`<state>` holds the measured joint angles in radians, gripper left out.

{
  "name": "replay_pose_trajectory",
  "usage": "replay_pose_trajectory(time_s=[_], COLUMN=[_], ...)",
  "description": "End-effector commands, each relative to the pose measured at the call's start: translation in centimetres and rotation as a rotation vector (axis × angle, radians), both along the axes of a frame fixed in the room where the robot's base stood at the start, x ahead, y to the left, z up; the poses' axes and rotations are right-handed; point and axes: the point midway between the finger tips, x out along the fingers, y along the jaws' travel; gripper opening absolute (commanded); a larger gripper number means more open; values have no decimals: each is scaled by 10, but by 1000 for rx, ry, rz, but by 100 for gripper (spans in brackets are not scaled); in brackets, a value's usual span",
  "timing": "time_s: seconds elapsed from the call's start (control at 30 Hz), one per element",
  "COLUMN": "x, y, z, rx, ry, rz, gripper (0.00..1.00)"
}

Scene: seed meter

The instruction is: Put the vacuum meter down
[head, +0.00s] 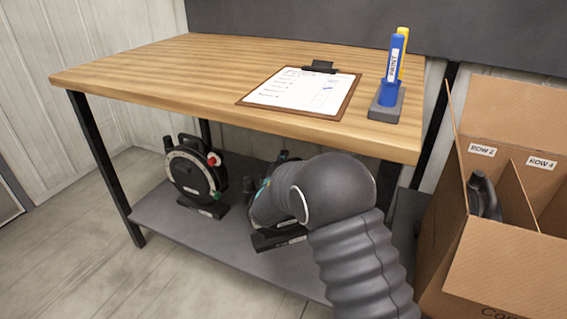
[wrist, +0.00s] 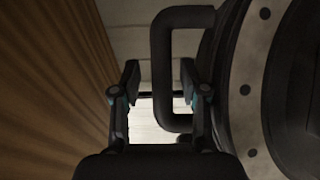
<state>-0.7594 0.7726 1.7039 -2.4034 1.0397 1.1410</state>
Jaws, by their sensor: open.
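My gripper shows in the wrist view (wrist: 160,76), open, with one finger on each side of the upright bar of a black handle (wrist: 162,70). The right finger is inside the handle's loop; I cannot tell whether either finger touches the bar. The handle belongs to a dark round meter (wrist: 245,90) with a pale bolted ring. In the head view this meter is mostly hidden behind my arm; its black base (head: 278,238) appears to rest on the grey lower shelf (head: 160,212). A second round meter (head: 190,172) stands upright on the shelf to the left.
The wooden tabletop (head: 190,65) is close above the shelf and carries a clipboard (head: 300,90) and blue and yellow markers in a holder (head: 388,98). A cardboard box (head: 500,265) with row labels stands at right, holding a dark object (head: 484,195). Shelf room is free between the meters.

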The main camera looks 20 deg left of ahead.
Motion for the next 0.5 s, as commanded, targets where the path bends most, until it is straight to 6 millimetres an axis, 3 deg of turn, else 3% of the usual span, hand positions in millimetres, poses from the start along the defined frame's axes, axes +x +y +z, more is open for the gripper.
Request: replay_pose_trajectory(time_s=[0.5], x=[-95], y=[-12], z=[0], rx=[0], ry=[0], rz=[3], gripper=[44])
